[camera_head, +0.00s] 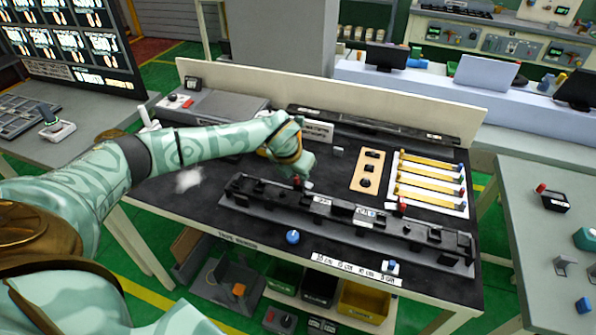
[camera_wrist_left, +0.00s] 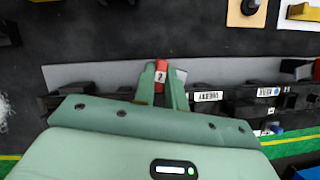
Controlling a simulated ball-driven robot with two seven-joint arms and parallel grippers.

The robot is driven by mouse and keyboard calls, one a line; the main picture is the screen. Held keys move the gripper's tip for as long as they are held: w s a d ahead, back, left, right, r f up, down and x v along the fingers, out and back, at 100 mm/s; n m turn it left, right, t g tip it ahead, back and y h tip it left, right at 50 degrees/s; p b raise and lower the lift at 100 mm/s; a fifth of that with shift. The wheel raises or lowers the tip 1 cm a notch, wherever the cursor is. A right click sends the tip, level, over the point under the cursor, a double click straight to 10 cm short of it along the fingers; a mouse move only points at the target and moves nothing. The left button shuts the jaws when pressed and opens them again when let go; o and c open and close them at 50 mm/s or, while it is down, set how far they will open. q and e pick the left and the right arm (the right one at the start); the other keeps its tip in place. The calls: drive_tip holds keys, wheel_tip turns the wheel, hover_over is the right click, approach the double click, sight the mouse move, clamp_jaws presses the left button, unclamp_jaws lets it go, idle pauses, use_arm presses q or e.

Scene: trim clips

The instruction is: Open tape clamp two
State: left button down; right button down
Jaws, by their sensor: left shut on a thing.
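The red handle of tape clamp two (camera_wrist_left: 161,76), marked with a "2", stands between the two green fingers of my left gripper (camera_wrist_left: 163,85) in the left wrist view. The fingers are shut on it. In the head view my left gripper (camera_head: 298,179) reaches down over the left part of the long black fixture (camera_head: 262,202), and only a bit of red shows at its tips. The base of the clamp is hidden by the fingers. I cannot tell how far the clamp is open. My right gripper is not in view.
Another red clamp handle (camera_head: 403,208) stands farther right on the fixture. A blue knob (camera_head: 292,237) sits at the table's front. A white tray with yellow strips (camera_head: 430,184) and a tan button plate (camera_head: 368,171) lie behind the fixture. A low back panel (camera_head: 340,97) bounds the table.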

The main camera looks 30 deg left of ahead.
use_arm(q)
drive_tip(key=c, duration=1.4)
unclamp_jaws()
drive_tip(key=shift+c, duration=0.2)
drive_tip(key=p+v, duration=0.2)
drive_tip(key=v, duration=1.4)
drive_tip(key=shift+s+r, duration=0.1)
drive_tip(key=shift+r, duration=0.05)
